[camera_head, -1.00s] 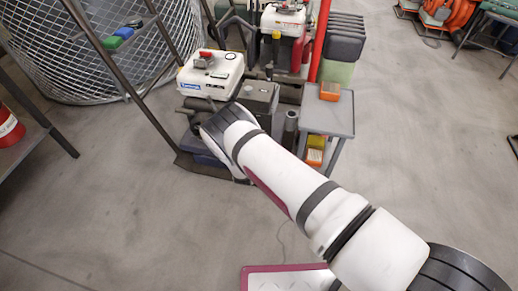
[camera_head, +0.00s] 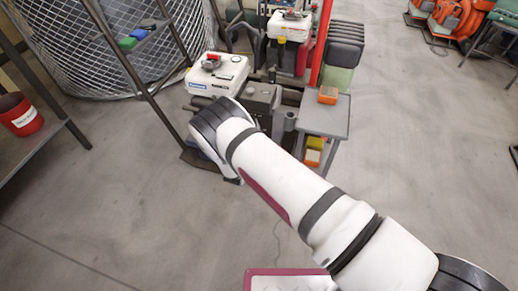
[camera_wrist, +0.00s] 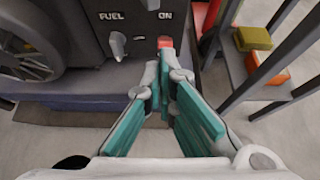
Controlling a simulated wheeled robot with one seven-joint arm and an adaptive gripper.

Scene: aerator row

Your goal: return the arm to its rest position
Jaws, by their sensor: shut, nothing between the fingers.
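My arm (camera_head: 290,190) reaches from the lower right toward the machines at the upper middle of the head view, its wrist end beside a grey engine unit. My gripper (camera_wrist: 164,78) is hidden behind the wrist in the head view. In the wrist view its teal-padded fingers point forward and meet near their tips, shut and empty. They are just in front of a dark grey panel (camera_wrist: 100,35) marked FUEL and ON. A pale lever (camera_wrist: 118,45) sits under FUEL, and a small red part (camera_wrist: 165,42) sits under ON. Whether the fingers touch the panel I cannot tell.
A white-topped machine (camera_head: 215,73) stands behind my wrist. A grey stand (camera_head: 325,120) with orange boxes is to its right, close beside the gripper in the wrist view. A metal frame post (camera_head: 130,70) and shelf are left. The floor nearer me is mostly clear.

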